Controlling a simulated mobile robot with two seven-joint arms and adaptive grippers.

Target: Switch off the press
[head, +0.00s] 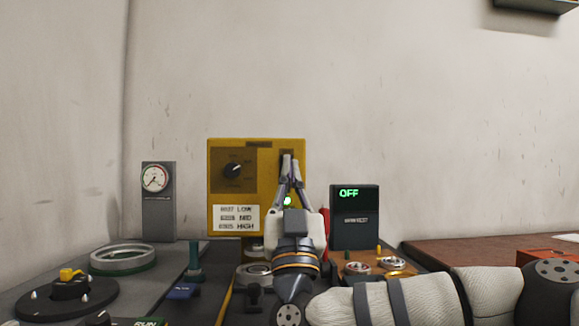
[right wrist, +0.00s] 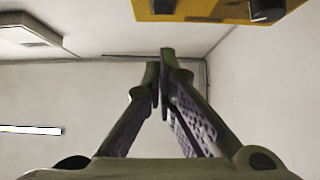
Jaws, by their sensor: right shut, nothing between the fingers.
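The yellow press panel (head: 222,190) stands upright at the back, with a black rotary knob (head: 232,171) on its left half and a label plate (head: 236,217) below. A dark slot or switch on its upper right is partly hidden by my right gripper (head: 287,160). That gripper is shut and empty, pointing up in front of the panel's right side; contact cannot be told. A green light (head: 288,201) shows between its fingers. A dark display box (head: 355,220) right of the panel reads OFF in green. The right wrist view shows the closed fingertips (right wrist: 163,58) below the panel's edge (right wrist: 215,9).
A gauge post (head: 159,205) stands left of the panel. A large ring (head: 123,260) and a black dial with a yellow handle (head: 70,290) lie on the left bench. Small rings (head: 360,268) lie right of my arm. A red box (head: 552,256) sits at far right.

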